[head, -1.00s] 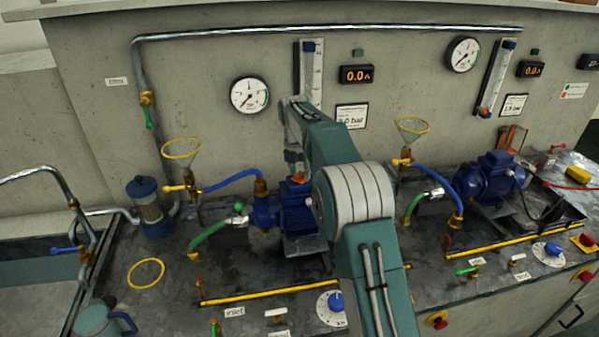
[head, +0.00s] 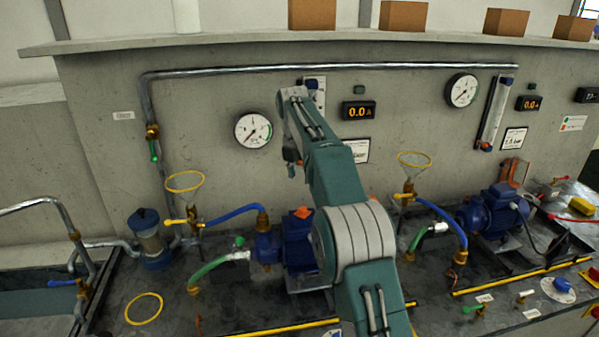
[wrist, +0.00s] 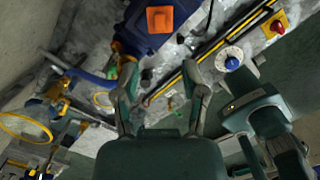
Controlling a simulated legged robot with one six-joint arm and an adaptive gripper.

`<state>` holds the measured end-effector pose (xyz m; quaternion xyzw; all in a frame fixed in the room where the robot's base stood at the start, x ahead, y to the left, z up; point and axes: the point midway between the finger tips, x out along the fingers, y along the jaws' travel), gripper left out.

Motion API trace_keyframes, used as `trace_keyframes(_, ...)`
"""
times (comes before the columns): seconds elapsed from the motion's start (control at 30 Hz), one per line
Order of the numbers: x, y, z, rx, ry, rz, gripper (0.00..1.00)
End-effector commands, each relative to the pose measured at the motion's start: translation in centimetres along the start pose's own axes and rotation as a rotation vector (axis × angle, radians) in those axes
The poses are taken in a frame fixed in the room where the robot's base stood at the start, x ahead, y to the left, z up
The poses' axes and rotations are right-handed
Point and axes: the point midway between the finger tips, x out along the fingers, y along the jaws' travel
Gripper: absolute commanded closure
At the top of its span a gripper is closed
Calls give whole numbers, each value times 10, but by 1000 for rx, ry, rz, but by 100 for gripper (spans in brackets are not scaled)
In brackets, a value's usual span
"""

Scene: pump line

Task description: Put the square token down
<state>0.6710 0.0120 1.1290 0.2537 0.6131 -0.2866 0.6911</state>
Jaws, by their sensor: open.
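An orange square piece, apparently the square token (head: 303,212), lies on top of the left blue pump motor (head: 297,240). In the wrist view the token (wrist: 160,19) lies flat on the blue housing, beyond my fingertips. My gripper (wrist: 160,78) is open, with nothing between its two fingers. In the head view my gripper (head: 291,163) is small and partly hidden by my arm; it hangs above and behind the motor, apart from the token.
Yellow-rimmed funnels (head: 185,181) (head: 414,159) stand beside the pumps, with blue hoses (head: 232,214) close by. The concrete wall with a gauge (head: 253,130) rises behind. A yellow ring (head: 144,308) marks a bare patch of bench at the left.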

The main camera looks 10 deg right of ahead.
Motion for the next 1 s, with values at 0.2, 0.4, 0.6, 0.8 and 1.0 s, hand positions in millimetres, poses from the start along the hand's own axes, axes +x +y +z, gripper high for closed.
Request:
trace_keyframes(0.2, -10, 0, 0, 0, 0, -1, 44)
trace_keyframes(0.4, -18, -4, -2, 36, -5, 7, 44)
trace_keyframes(0.6, -58, -34, -23, 317, -24, 57, 44)
trace_keyframes(0.8, -90, -75, -56, 666, -29, 122, 44)
trace_keyframes(1.0, -107, -122, -98, 1015, -10, 193, 44)
